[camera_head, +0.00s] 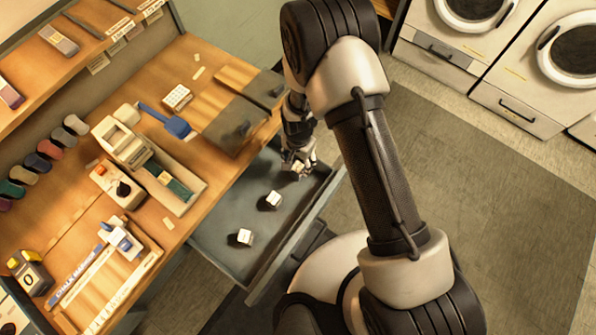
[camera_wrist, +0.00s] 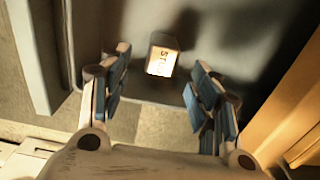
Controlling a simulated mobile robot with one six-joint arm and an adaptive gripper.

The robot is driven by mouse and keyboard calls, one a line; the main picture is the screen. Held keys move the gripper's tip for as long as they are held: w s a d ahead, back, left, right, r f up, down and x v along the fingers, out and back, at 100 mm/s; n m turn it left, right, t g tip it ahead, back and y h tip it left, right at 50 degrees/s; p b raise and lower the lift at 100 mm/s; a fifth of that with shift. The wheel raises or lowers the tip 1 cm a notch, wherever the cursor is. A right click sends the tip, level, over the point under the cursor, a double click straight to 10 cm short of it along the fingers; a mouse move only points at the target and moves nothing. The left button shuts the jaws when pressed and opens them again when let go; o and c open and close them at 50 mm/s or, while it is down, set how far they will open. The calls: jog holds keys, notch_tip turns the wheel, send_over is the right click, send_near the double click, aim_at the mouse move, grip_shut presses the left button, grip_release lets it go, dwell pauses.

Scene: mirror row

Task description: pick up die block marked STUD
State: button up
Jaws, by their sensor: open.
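The die block marked STUD (camera_wrist: 162,60) is a small whitish cube in the wrist view. In the wrist view my gripper (camera_wrist: 158,64) is open, with blue-padded fingers to the left and right of the block. Both fingers look apart from it. The exact height of the fingertips over the drawer floor cannot be told.
Two more white die blocks (camera_head: 272,200) (camera_head: 244,237) lie farther along the drawer. The drawer's front wall (camera_head: 298,240) runs close to my arm. The wooden bench (camera_head: 190,75) behind holds a tray, a blue tool and dark plates. Washing machines (camera_head: 470,50) stand at the upper right.

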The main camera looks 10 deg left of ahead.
aim_at(298, 167)
jog(key=shift+a+f+b, duration=0.15)
jog(key=shift+f+b, duration=0.95)
jog(key=shift+f, duration=2.5)
jog(key=shift+c, duration=0.2)
jog(key=c, duration=1.2)
jog(key=shift+r, duration=0.1)
jog(key=shift+c, duration=0.2)
